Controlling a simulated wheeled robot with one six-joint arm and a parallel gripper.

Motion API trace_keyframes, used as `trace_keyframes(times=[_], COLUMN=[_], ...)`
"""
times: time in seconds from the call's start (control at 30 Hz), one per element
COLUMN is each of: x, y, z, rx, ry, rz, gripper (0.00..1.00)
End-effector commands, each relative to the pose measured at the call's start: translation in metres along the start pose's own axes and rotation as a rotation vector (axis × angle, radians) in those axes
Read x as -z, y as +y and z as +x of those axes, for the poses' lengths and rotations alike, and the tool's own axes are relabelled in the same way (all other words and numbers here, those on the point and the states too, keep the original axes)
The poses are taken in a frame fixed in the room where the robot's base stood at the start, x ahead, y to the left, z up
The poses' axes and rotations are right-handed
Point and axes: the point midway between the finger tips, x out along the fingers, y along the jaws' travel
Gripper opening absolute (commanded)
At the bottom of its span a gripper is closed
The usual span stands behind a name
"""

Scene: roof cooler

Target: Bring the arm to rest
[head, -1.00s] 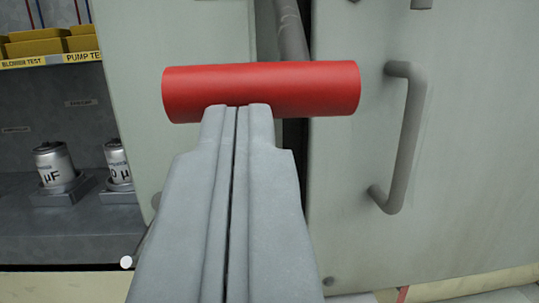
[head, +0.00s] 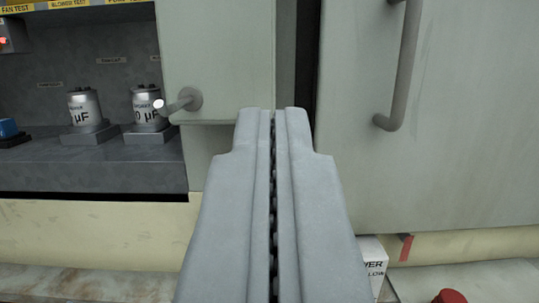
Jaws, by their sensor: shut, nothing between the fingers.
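My gripper (head: 275,112) points forward in the middle of the head view, its two grey fingers side by side. The fingers are shut with nothing between them. Their tips are in front of the lower part of the grey-green cabinet, near the dark gap between its two panels. I cannot tell how far the tips are from the cabinet.
A grey-green door (head: 470,120) with a bar handle (head: 405,70) is at right. A panel (head: 220,60) with a protruding knob (head: 187,99) is left of the gap. Capacitors (head: 84,108) stand on a shelf (head: 90,165). A red object (head: 450,296) lies at bottom right.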

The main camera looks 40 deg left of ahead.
Motion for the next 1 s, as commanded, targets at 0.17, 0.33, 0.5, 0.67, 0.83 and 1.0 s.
trace_keyframes(times=[0.17,0.33,0.5,0.67,0.83,1.0], x=[0.000,0.001,0.006,0.013,0.020,0.025], y=[0.000,0.000,-0.020,-0.069,-0.121,-0.164], z=[0.000,0.000,-0.001,-0.008,-0.027,-0.054], rx=[0.000,0.000,0.027,0.079,0.097,0.066], ry=[0.000,0.000,-0.048,-0.186,-0.361,-0.520], rz=[0.000,0.000,0.027,0.094,0.156,0.188], gripper=[0.00,0.00,0.00,0.00,0.00,0.00])
